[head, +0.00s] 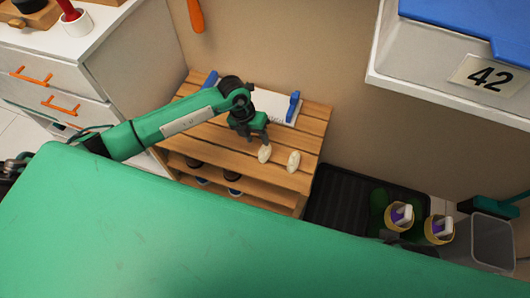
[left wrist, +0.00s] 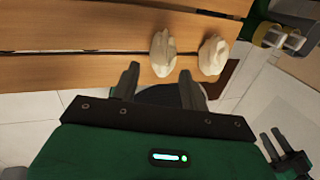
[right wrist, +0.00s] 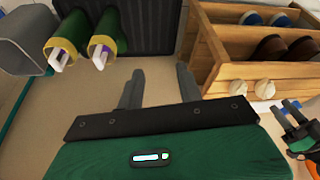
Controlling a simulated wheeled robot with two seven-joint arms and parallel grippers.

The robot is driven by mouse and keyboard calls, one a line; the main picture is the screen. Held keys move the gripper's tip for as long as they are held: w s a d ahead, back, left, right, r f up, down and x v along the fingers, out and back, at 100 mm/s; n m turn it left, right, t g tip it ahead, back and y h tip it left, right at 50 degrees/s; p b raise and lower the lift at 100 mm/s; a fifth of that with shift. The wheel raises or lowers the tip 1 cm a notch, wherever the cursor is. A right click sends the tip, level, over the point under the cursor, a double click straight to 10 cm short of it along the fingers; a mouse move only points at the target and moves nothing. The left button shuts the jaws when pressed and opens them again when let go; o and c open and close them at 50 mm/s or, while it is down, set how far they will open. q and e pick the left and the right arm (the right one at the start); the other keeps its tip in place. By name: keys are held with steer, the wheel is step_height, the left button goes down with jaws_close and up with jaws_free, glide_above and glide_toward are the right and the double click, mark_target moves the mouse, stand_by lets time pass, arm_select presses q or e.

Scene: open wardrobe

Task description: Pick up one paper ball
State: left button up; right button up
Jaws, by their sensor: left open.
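Two crumpled off-white paper balls lie on the top slats of a wooden rack (head: 215,135): the left ball (head: 264,153) and the right ball (head: 293,162). Both also show in the left wrist view, the left ball (left wrist: 163,52) just beyond the fingertips and the right ball (left wrist: 213,55) farther right. My left gripper (head: 256,138) is open and empty, close to the left ball; contact cannot be told. Its fingers (left wrist: 159,72) are spread apart. My right gripper (right wrist: 160,76) is open and empty over the floor, away from the balls (right wrist: 249,87).
A black tray (head: 335,203) with green boots (head: 382,212) stands right of the rack, with a grey bin (head: 492,240) beyond. Shoes (head: 232,175) sit on the lower shelf. A white drawer cabinet (head: 95,75) is at left; a shelf (head: 400,75) juts out upper right.

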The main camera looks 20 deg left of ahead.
mark_target(262, 148)
arm_select(q)
steer(key=b+x, duration=0.1)
steer(key=x, duration=0.6)
steer(key=shift+s+d+f, duration=0.1)
steer(key=shift+d+f, duration=0.05)
steer(key=shift+d, duration=0.1)
steer(key=shift+c, duration=0.5)
steer(key=c, duration=0.7)
